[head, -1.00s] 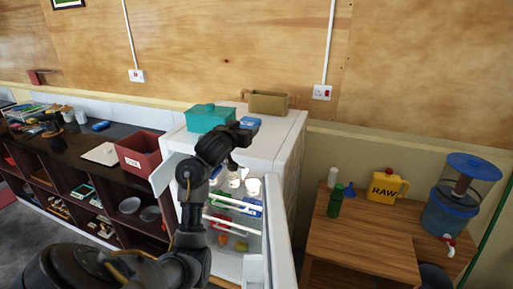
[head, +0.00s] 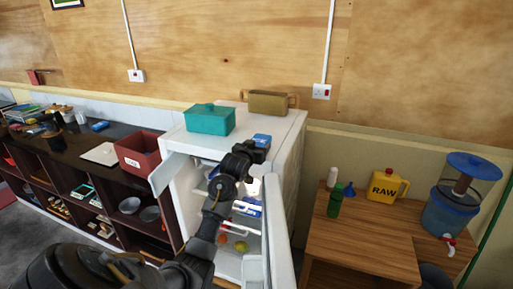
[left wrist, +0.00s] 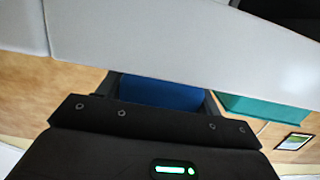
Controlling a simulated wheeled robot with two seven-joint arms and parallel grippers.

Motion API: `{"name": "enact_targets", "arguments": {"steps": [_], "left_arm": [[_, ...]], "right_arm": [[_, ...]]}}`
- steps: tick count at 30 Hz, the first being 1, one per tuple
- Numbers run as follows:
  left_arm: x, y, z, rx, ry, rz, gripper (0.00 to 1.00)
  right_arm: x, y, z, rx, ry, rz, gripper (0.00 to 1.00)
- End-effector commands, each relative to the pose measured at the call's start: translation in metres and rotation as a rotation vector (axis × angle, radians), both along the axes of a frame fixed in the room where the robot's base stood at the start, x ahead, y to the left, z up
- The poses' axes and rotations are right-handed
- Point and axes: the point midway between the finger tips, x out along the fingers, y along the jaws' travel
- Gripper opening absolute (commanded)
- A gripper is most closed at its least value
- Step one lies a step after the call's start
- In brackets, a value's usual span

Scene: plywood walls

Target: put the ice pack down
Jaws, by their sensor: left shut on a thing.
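The blue ice pack (head: 262,139) is held by my left gripper (head: 256,148), in front of the upper front edge of the white fridge (head: 283,122). In the left wrist view the blue pack (left wrist: 160,95) sits between the dark fingers of my left gripper (left wrist: 161,98), close to a broad white surface. I cannot tell whether the pack touches the fridge. My wrist and arm hide part of the fridge's open front. My right gripper is not in view.
A teal box (head: 208,120) and a tan container (head: 268,103) stand on the fridge top, with bare room in front of them. The fridge door (head: 281,225) stands open; items sit on its shelves. A red crate (head: 141,152) is on the dark counter; a wooden table (head: 365,235) stands right.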

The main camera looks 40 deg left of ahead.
Motion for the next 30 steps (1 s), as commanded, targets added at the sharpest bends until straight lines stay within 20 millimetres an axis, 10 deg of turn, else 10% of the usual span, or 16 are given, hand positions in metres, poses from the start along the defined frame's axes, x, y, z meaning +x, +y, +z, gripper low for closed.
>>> {"name": "enact_targets", "arguments": {"steps": [13, 14, 18, 30], "left_arm": [[-0.0002, 0.0002, -0.0066, -0.001, -0.001, 0.000, 0.36], [-0.0002, 0.0001, -0.0069, -0.001, 0.000, 0.000, 0.68], [-0.0001, 0.0001, -0.0065, -0.001, 0.000, 0.000, 0.86], [-0.0030, -0.0010, -0.0030, 0.000, -0.002, 0.000, 0.87]], "right_arm": [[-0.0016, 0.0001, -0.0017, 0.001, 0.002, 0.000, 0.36], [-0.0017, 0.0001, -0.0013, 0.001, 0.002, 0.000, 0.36], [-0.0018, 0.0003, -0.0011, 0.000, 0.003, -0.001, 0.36], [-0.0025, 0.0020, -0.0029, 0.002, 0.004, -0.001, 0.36]]}}
